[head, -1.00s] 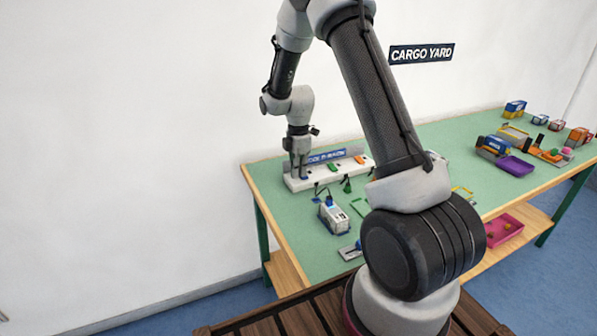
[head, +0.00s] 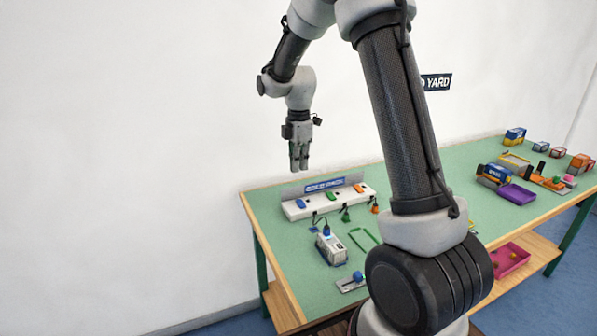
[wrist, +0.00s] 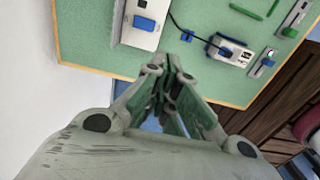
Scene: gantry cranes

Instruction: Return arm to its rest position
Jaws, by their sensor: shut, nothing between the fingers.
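My gripper (head: 299,168) is shut and empty in the head view. It hangs pointing down in the air, above and behind the left end of the white socket strip (head: 290,209) on the green table. In the wrist view the closed fingers (wrist: 172,66) meet, with the table (wrist: 90,50) and the floor beyond them. My upper arm crosses the middle of the head view and hides part of the table.
The strip carries blue, green and orange pieces, with plugs and cables before it. A grey box (head: 331,248) with a blue top stands in front. Toy trucks and a purple tray (head: 517,194) are at the right. A magenta bin (head: 508,259) sits below. Air around the gripper is clear.

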